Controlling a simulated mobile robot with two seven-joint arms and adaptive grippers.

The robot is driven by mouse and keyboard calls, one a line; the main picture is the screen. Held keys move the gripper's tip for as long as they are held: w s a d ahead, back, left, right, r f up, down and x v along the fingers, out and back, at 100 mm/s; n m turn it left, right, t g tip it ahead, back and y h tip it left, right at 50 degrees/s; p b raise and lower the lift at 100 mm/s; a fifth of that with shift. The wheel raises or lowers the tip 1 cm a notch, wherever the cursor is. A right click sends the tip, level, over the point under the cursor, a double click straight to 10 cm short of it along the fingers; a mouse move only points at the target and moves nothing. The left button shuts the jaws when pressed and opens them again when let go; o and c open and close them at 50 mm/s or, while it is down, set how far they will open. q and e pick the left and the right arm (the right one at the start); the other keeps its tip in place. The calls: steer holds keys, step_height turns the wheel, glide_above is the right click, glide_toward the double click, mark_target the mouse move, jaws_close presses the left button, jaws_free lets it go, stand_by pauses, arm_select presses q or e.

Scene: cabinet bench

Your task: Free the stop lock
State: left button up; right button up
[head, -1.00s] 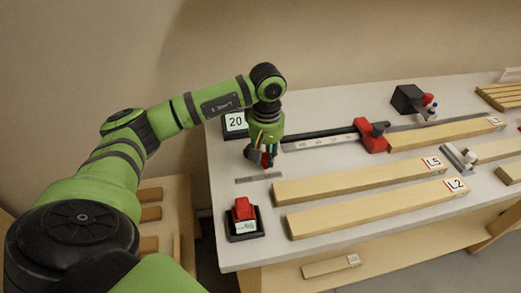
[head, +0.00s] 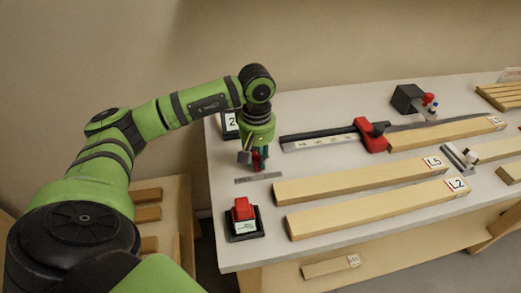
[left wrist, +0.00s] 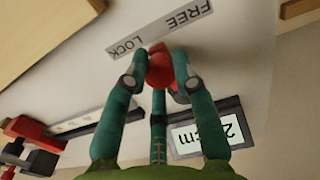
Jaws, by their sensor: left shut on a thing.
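The stop lock's red lever (left wrist: 159,68) sits between the fingers of my left gripper (left wrist: 160,72) in the left wrist view. The gripper is shut on it, and the fingers hide part of it. A grey plate (left wrist: 160,30) beside it reads FREE and LOCK. The lever's tip is near the middle of the plate, between the two words. In the head view my left gripper (head: 254,162) points down at the bench's left end, just behind the plate (head: 258,178). My right gripper is not in view.
A sign reading 20 cm (left wrist: 207,127) stands close to the gripper. A dark rail with a red stop block (head: 370,136) lies to the right. A red switch on a black base (head: 243,218) is in front. Boards L5 (head: 350,182) and L2 (head: 370,209) lie on the bench.

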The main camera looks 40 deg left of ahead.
arm_select(q)
steer(key=shift+s+a, duration=0.65)
steer(key=shift+a, duration=0.05)
steer(key=shift+a+b, duration=0.15)
steer(key=shift+b, duration=0.15)
steer(key=shift+s+a, duration=0.25)
steer(key=shift+a, duration=0.1)
steer(key=shift+s+a+b, duration=0.2)
steer(key=shift+a+b, duration=0.1)
steer(key=shift+a, duration=0.15)
steer(key=shift+s+a, duration=0.1)
steer(key=shift+a, duration=0.2)
steer(key=o, duration=0.8)
steer(key=shift+c, duration=0.2)
